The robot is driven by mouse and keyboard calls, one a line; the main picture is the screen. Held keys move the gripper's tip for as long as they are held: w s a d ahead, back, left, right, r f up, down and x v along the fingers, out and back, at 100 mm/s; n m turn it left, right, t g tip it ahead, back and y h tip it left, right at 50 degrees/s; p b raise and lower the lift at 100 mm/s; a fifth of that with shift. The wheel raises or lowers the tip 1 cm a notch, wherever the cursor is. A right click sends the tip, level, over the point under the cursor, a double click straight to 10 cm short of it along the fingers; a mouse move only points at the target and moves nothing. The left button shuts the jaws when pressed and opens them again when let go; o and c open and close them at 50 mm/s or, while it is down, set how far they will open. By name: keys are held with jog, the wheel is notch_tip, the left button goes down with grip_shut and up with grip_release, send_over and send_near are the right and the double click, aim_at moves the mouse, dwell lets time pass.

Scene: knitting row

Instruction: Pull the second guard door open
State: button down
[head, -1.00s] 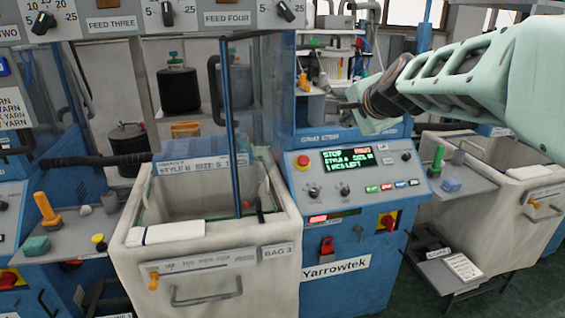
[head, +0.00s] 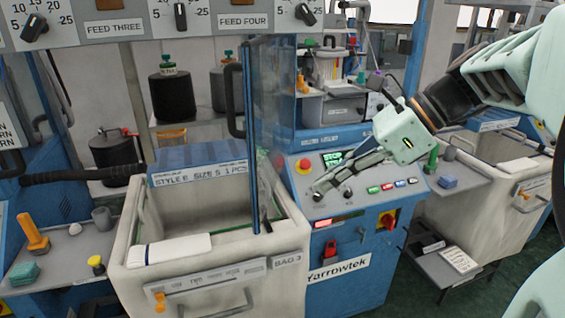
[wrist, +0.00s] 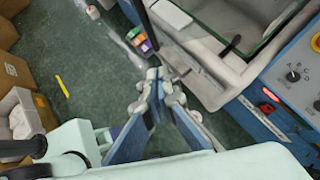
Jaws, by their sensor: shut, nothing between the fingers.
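A clear guard door (head: 278,100) with a blue edge post stands nearly edge-on in the middle of the head view, above the open bin marked BAG 3. Its black curved handle (head: 234,100) is on the left side of the post. I cannot tell which number this door has. My gripper (head: 322,186) is to the right of the door, in front of the control panel, with its fingers pointing down-left. It is shut and empty, apart from the handle. The wrist view also shows my gripper (wrist: 160,78), its fingertips together above the green floor.
The bin (head: 220,258) stands below the door, with a white cloth on its rim. The control panel (head: 365,180) is right of it, with knobs and a red button. A side shelf (head: 70,248) holds small items. Cardboard boxes (wrist: 12,75) stand beside open floor.

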aim_at(258, 212)
jog(key=shift+w+a+r+x, duration=0.1)
jog(key=shift+a+r+x, duration=0.25)
jog(key=shift+x, duration=1.6)
jog(key=shift+w+a+r+x, duration=0.1)
jog(key=shift+a+r+x, duration=0.2)
jog(key=shift+x, duration=1.65)
jog(key=shift+w+a+r+x, duration=0.1)
jog(key=shift+a+r+x, duration=0.25)
jog(key=shift+x, duration=1.65)
jog(key=w+a+m+t+p, duration=0.1)
jog(key=w+a+p, duration=0.2)
jog(key=a, duration=0.9)
jog(key=shift+w+m, duration=0.3)
jog(key=shift+w, duration=0.05)
